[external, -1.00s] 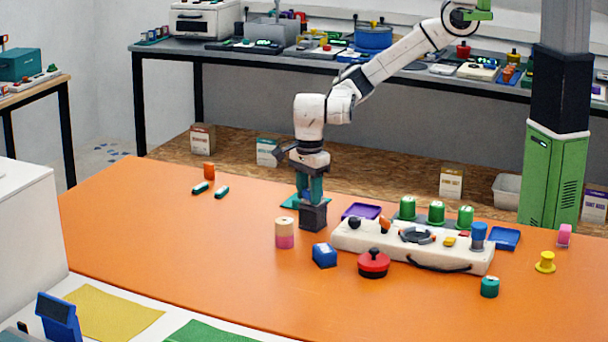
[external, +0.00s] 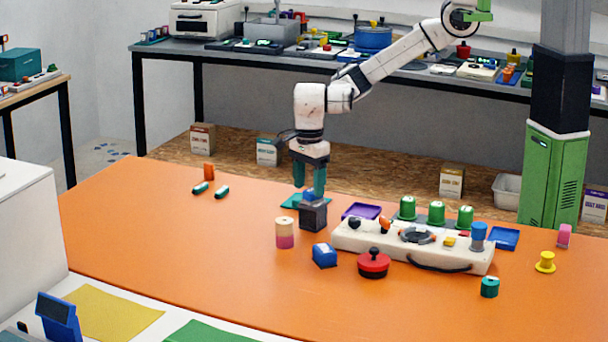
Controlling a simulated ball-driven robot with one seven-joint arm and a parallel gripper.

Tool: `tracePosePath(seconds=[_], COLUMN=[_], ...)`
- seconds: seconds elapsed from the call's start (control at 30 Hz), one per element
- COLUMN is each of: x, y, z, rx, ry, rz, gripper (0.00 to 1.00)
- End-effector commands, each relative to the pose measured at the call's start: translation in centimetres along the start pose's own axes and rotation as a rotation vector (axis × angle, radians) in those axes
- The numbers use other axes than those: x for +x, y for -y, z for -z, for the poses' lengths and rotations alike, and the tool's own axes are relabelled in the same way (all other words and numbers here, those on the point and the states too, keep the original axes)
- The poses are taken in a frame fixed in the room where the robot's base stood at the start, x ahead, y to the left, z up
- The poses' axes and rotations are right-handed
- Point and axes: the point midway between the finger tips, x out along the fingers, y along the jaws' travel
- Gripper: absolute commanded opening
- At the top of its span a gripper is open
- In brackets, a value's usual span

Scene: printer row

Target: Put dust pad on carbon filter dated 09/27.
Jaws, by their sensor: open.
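My gripper (external: 310,186) has two teal fingers pointing down, spread apart. It is above a small blue piece (external: 308,194), which is apart from the fingers or barely below them. The blue piece shows at the top of a dark grey box (external: 313,217); I cannot tell whether it rests on the box or just behind it. The piece may be the dust pad, and the box may be a carbon filter. Three green cylinders with pale marks, the left one (external: 407,208) among them, stand behind the white console. No date is readable in this view.
A flat teal sheet (external: 292,202) lies behind the box. A tan-and-pink cylinder (external: 285,240), blue block (external: 324,258), red lidded pot (external: 373,266) and white console (external: 362,242) stand nearby. The left of the orange table (external: 150,240) is mostly clear.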

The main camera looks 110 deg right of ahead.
Motion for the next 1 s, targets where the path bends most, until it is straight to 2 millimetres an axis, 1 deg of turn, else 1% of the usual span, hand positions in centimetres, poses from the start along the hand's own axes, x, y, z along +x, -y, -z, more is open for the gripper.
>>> tracePosePath(seconds=[0.03, 0.2, 0.3, 0.43, 0.6, 1.0], x=[-1.0, -4.6, -6.5, -8.2, -9.3, -9.5], y=[0.0, -0.1, 0.0, 0.0, -0.1, 0.0], z=[-0.1, -0.1, -0.1, -0.1, 0.0, 0.0], rx=[-0.002, -0.003, -0.001, -0.001, 0.0, 0.0], ry=[0.004, 0.005, 0.004, 0.002, 0.0, 0.0], rz=[0.001, 0.0, 0.001, 0.001, 0.0, 0.0], gripper=[0.63, 0.63, 0.63, 0.63, 0.63, 0.63])
